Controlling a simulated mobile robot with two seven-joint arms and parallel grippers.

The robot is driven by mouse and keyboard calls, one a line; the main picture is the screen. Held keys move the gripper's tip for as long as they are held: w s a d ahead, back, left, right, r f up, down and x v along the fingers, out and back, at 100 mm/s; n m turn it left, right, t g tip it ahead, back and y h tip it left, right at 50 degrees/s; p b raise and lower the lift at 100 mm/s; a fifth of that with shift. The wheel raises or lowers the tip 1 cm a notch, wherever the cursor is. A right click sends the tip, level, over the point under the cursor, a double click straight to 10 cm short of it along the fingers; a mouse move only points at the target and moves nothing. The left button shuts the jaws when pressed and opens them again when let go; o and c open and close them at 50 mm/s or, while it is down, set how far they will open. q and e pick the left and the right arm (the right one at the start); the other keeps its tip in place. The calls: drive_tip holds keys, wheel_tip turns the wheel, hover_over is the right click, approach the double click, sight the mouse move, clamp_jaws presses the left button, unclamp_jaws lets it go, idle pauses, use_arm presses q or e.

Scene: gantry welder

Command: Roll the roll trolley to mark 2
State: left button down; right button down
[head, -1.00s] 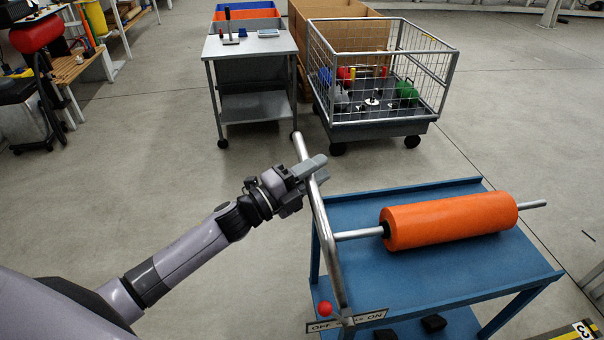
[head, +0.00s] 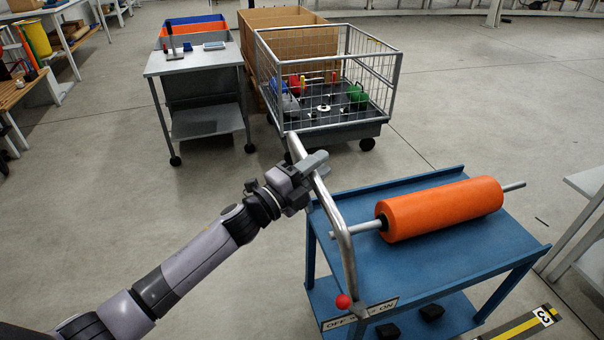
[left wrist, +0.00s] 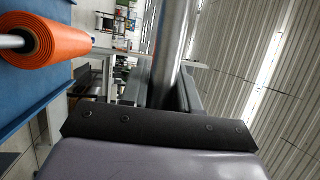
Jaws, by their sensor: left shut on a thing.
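The roll trolley is a blue cart (head: 400,262) with an orange roll (head: 440,208) lying on a metal rod across its top. Its bent metal handle (head: 343,240) rises on the left side. My left gripper (head: 314,172) is shut on the upper part of this handle. In the left wrist view the handle (left wrist: 172,45) runs up between the fingers, with the orange roll (left wrist: 48,38) at the left. A red knob (head: 343,301) sits by an OFF/ON plate (head: 362,312) on the near side. My right gripper is out of view. Mark 2 is not visible.
A yellow-black floor strip numbered 3 (head: 525,325) lies right of the trolley. A wire-mesh cart (head: 330,85) and a grey table (head: 195,62) stand beyond the handle. A light bench (head: 590,185) is at the right edge. Open floor lies behind right.

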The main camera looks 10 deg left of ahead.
sight(311, 183)
use_arm(q)
drive_tip(key=w+d, duration=0.1)
drive_tip(key=d, duration=0.1)
drive_tip(key=w+d+b, duration=0.1)
drive_tip(key=shift+w+d, duration=0.1)
drive_tip(key=shift+d, duration=0.3)
drive_tip(key=c, duration=0.9)
unclamp_jaws()
drive_tip(key=shift+v, duration=3.55)
